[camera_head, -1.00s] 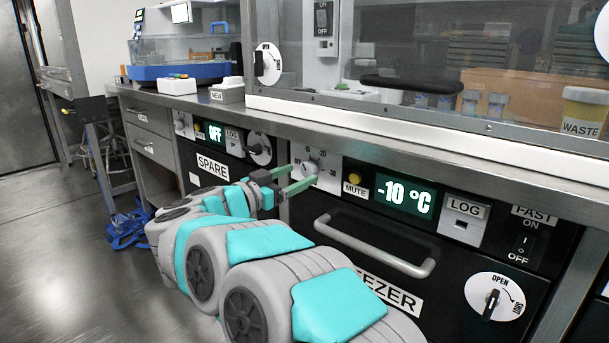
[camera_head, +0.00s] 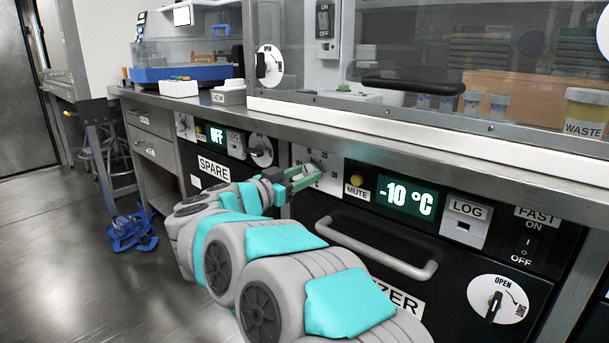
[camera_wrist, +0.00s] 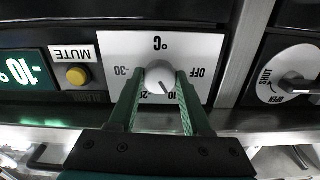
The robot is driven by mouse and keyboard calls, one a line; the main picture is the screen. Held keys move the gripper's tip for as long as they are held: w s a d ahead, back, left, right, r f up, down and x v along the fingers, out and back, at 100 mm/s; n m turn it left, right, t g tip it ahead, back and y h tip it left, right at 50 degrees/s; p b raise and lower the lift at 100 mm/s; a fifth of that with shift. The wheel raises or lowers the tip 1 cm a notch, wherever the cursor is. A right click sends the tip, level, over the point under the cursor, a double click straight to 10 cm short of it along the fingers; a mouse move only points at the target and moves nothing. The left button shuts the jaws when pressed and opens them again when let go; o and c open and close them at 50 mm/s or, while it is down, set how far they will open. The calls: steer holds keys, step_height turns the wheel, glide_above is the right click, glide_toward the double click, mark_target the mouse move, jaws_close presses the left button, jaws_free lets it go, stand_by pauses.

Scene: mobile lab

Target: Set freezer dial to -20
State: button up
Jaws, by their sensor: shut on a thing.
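The freezer dial is a pale round knob (camera_wrist: 160,77) on a white plate (camera_wrist: 140,47) marked °C, OFF, -10, -20 and -30. The wrist view shows this plate upside down. My gripper (camera_wrist: 157,88) has its green fingers on both sides of the knob, shut on it. The knob's dark pointer line aims between the -10 and -20 marks, which the fingers partly cover. In the head view my gripper (camera_head: 313,176) is at the plate, and its fingers hide part of the knob. The freezer display (camera_head: 406,197) reads -10 °C.
A yellow MUTE button (camera_head: 356,180) sits just right of the dial plate. The freezer handle (camera_head: 375,248) sticks out below. The SPARE unit's lock knob (camera_head: 261,150) is to the left. The steel counter edge (camera_head: 400,142) runs just above the panel.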

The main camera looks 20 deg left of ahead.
jaws_close()
steer(key=shift+m, duration=0.3)
steer(key=shift+m+p, duration=0.35)
steer(key=shift+m, duration=0.65)
steer(key=m, duration=0.3)
steer(key=shift+f+m, duration=0.1)
steer(key=shift+m, duration=0.2)
steer(key=m+b, duration=0.1)
steer(key=m, duration=0.2)
steer(key=shift+b, duration=0.35)
steer(key=shift+m+b, duration=0.55)
steer(key=shift+m, duration=0.75)
